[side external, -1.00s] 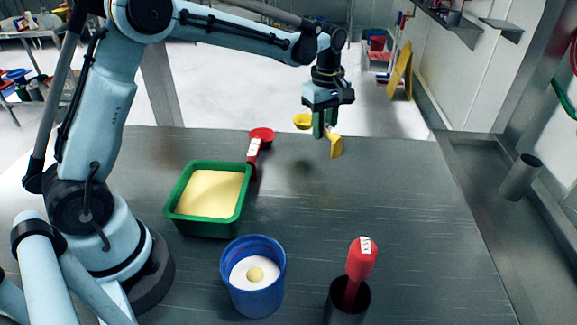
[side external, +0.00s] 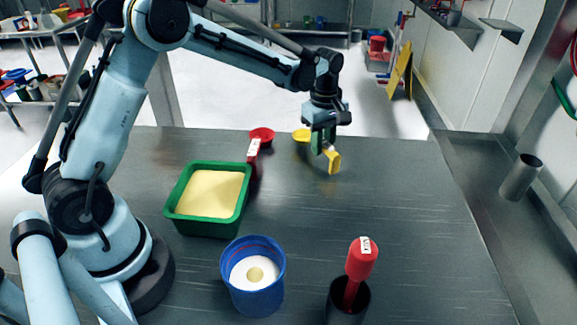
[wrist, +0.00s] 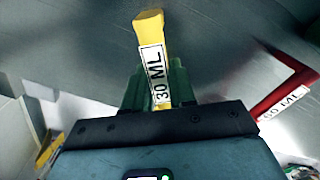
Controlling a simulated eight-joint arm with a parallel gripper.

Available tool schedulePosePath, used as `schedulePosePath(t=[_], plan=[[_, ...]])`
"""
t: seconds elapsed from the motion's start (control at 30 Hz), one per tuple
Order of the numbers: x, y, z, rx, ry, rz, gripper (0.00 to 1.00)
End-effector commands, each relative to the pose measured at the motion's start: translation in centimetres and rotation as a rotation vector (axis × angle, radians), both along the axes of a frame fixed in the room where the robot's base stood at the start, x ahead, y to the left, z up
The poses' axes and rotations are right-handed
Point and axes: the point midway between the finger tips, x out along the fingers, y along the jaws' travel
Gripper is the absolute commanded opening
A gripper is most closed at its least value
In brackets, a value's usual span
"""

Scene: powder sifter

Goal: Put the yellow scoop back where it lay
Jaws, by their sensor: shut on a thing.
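The yellow scoop (side external: 334,161) is in my gripper (side external: 323,149) near the far edge of the table. My gripper is shut on its handle, and the scoop's bowl (side external: 301,135) sticks out to the left. The handle end is close to the tabletop; I cannot tell whether it touches. In the wrist view the yellow handle (wrist: 150,28) with its "30 ML" label stands between the green fingers (wrist: 157,88). The bowl is hidden in the wrist view.
A red scoop (side external: 261,136) lies left of the yellow one, its label showing in the wrist view (wrist: 287,98). A green tub of yellow powder (side external: 241,205), a blue tub (side external: 280,275) and a dark holder (side external: 347,300) with a red-handled tool (side external: 362,258) stand nearer. The table's right part is clear.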

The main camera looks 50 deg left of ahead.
Motion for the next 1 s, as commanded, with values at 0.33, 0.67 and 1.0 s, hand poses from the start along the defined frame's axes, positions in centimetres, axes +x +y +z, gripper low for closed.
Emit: schedulePosePath(t=[0.33, 0.67, 1.0], plan=[[0.0, 0.0, -0.5, 0.000, 0.000, 0.000, 0.00], [0.0, 0.0, -1.1, 0.000, 0.000, 0.000, 0.00], [0.0, 0.0, -1.3, 0.000, 0.000, 0.000, 0.55]])
